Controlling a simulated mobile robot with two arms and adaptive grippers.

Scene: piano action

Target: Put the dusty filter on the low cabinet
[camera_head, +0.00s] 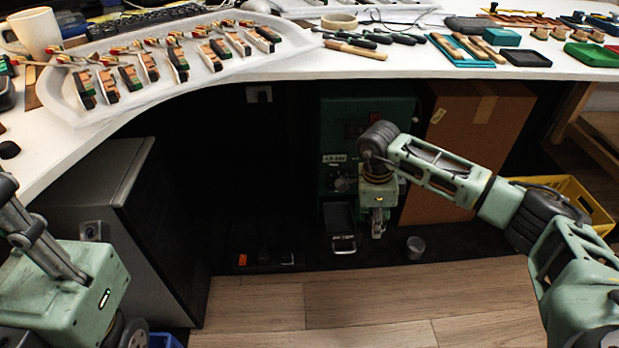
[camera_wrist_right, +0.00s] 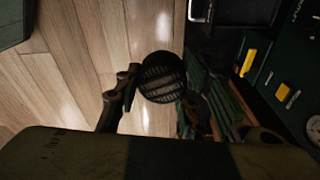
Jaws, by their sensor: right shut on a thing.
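My right gripper (camera_head: 378,222) reaches down under the desk, in front of a dark green unit. In the right wrist view, its two dark fingers (camera_wrist_right: 160,98) are shut on the dusty filter (camera_wrist_right: 162,77), a round dark piece with ridges across its face. In the head view the filter is hard to make out at the gripper. A low grey cabinet (camera_head: 85,185) with a dark side stands under the desk at the left, well apart from the right gripper.
A small grey cylinder (camera_head: 415,248) stands on the floor right of the gripper. The green unit (camera_head: 345,115), a cardboard box (camera_head: 465,130) and a yellow crate (camera_head: 575,190) stand behind and right. The desk (camera_head: 280,70) overhangs this area. The wooden floor (camera_head: 350,305) in front is clear.

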